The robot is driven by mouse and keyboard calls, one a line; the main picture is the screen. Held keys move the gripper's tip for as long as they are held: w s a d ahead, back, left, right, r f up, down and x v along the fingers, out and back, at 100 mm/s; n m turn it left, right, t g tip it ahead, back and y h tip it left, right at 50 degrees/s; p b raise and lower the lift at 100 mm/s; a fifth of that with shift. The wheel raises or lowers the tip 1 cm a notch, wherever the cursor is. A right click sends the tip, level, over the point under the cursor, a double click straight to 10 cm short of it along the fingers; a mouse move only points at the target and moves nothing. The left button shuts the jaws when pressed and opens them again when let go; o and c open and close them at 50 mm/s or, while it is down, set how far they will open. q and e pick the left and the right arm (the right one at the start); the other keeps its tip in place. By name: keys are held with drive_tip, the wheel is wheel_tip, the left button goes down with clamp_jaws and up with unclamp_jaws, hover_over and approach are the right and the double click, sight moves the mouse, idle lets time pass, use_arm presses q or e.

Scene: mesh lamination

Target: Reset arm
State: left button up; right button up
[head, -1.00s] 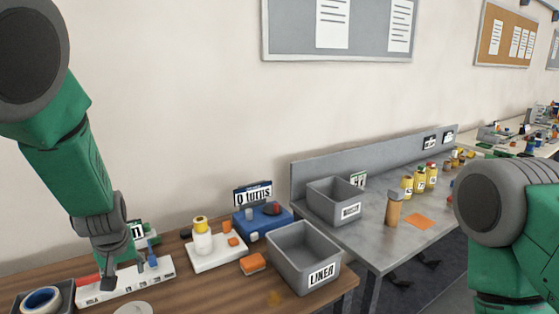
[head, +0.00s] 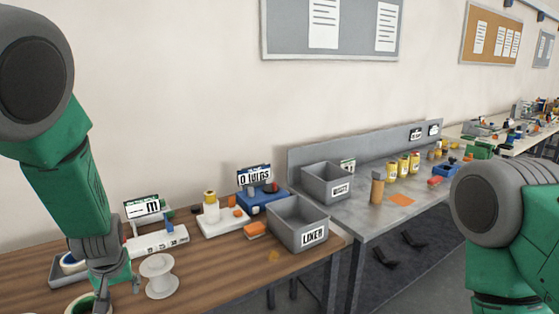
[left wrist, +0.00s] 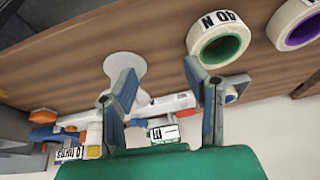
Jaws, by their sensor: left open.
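My left arm comes down from the upper left in the head view, and its gripper (head: 112,294) is low over the left part of the wooden bench. In the left wrist view the two fingers of the left gripper (left wrist: 160,78) stand wide apart with nothing between them. A white spool (head: 158,275) stands to the right of the gripper; it also shows in the left wrist view (left wrist: 125,66), partly behind one finger. A white tape roll with a green core (left wrist: 222,42) lies apart from the fingers. My right arm shows at the right edge; its gripper is out of view.
Beside the green-cored roll is a purple-cored roll (left wrist: 296,24). A white labelled strip (head: 160,241), a grey LINER bin (head: 285,236) and a blue tray (head: 262,200) stand on the bench. A grey table (head: 360,222) with bottles is to the right.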

use_arm(q)
drive_tip(key=s+a+f+m+g+b, duration=0.1)
drive_tip(key=s+f+m+b, duration=0.25)
drive_tip(key=s+f, duration=1.15)
drive_tip(key=s+d+f+m+g+h+b, duration=0.1)
drive_tip(key=s+d+f+b, duration=0.2)
drive_tip(key=s+f, duration=0.3)
drive_tip(key=s+d+f+m+h+b, duration=0.1)
drive_tip(key=s+f, duration=0.5)
drive_tip(key=s, duration=0.6)
drive_tip(key=d+m+b, duration=0.1)
drive_tip(key=d+b, duration=0.1)
drive_tip(key=d, duration=0.1)
drive_tip(key=shift+s+d+f+g, duration=0.15)
drive_tip(key=shift+s+d+g, duration=0.05)
drive_tip(key=shift+d+g, duration=0.2)
use_arm(e)
wheel_tip(320, 180, down, 10)
drive_tip(key=shift+a, duration=0.3)
use_arm(q)
drive_tip(key=shift+a+f, duration=0.1)
drive_tip(key=shift+a, duration=0.3)
use_arm(e)
drive_tip(key=shift+w+a+r, duration=0.1)
drive_tip(key=shift+a+r, duration=0.1)
drive_tip(key=shift+a, duration=0.15)
